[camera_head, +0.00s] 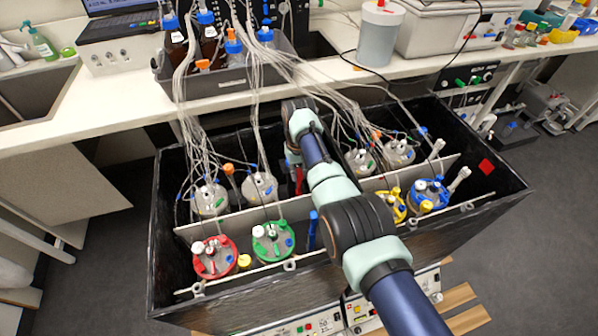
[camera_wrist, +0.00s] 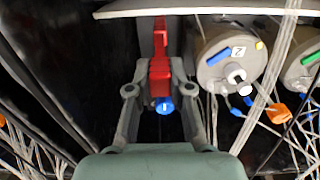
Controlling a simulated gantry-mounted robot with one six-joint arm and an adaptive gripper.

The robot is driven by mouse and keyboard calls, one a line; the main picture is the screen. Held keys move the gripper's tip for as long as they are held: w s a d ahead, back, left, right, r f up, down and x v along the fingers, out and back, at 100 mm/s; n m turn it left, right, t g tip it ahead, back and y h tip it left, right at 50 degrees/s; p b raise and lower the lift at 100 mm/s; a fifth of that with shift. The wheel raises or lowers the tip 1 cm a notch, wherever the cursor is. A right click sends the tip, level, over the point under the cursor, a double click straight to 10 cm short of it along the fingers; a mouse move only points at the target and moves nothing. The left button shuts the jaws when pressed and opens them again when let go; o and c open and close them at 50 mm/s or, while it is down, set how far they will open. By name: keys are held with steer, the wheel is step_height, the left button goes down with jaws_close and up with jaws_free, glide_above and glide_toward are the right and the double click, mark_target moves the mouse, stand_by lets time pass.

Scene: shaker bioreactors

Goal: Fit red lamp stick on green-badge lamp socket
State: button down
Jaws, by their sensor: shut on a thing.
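In the wrist view, my gripper (camera_wrist: 160,92) is shut on the red lamp stick (camera_wrist: 159,70), with one finger on each side of it. The stick has a round blue part (camera_wrist: 164,106) between the fingers, and its far end reaches toward a pale divider. In the head view, a small part of the red lamp stick (camera_head: 298,177) shows beside my arm, inside the black box; the gripper itself is mostly hidden. I cannot make out the green-badge lamp socket in either view.
Lidded vessels with tubes stand in the black box (camera_head: 240,307), including a green-lidded one (camera_head: 272,243) and a red-lidded one (camera_head: 214,257). A blue stick (camera_head: 313,230) stands right of the green lid. In the wrist view, a grey-lidded vessel (camera_wrist: 228,50) is close to the gripper's right.

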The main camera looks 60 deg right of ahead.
steer(key=shift+f+b, duration=1.15)
steer(key=shift+f, duration=0.3)
stand_by(1.8)
steer(key=c, duration=1)
jaws_free()
steer(key=shift+r, duration=0.1)
step_height(320, 180, up, 12)
steer(key=shift+f, duration=0.1)
